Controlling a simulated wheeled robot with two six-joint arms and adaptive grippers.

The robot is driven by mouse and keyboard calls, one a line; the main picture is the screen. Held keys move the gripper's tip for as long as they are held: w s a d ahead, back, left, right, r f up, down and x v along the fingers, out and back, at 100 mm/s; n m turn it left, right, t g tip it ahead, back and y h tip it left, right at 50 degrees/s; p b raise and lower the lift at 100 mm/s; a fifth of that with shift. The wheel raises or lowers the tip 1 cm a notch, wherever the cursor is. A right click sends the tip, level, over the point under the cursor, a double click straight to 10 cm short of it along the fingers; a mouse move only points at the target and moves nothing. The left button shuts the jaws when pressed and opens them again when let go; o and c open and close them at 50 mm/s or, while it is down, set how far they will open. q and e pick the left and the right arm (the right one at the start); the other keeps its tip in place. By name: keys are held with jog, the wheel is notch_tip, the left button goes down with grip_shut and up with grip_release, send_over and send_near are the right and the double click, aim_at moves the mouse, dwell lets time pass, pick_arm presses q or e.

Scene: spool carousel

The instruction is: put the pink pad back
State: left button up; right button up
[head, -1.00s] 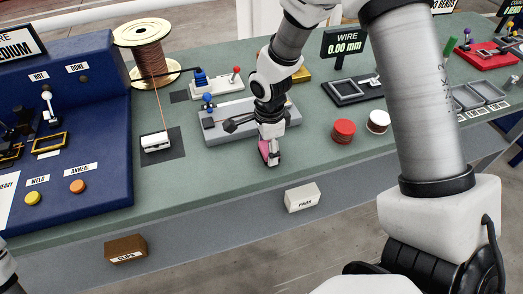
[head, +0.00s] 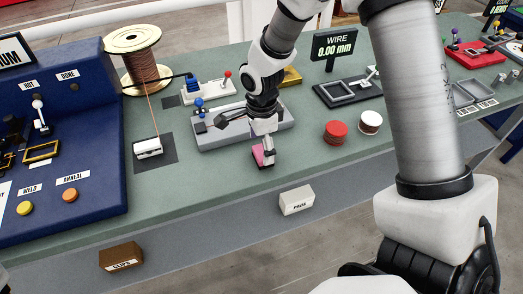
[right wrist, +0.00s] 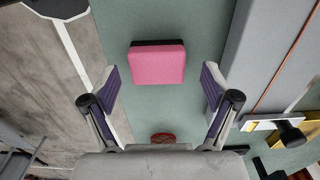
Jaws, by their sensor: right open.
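The pink pad (head: 262,157) lies on the green bench top near its front edge. In the right wrist view the pad (right wrist: 157,67) is a pink block with a dark layer along its upper side. My right gripper (head: 266,150) points down over it. In the right wrist view the gripper (right wrist: 160,80) is open, one finger on each side of the pad, with clear gaps to both. A white box labelled PADS (head: 297,200) is on the bench's front face, below and right of the pad. My left gripper is out of view.
A grey fixture (head: 230,133) with a blue knob is just behind the gripper. A red round stack (head: 337,132) and a white-topped one (head: 370,122) are to the right. A brown CLIPS box (head: 121,256) is on the front face at left.

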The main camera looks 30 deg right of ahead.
aim_at(262, 151)
notch_tip(262, 151, up, 10)
jog(key=shift+f+b, duration=0.15)
jog(key=shift+b, duration=0.2)
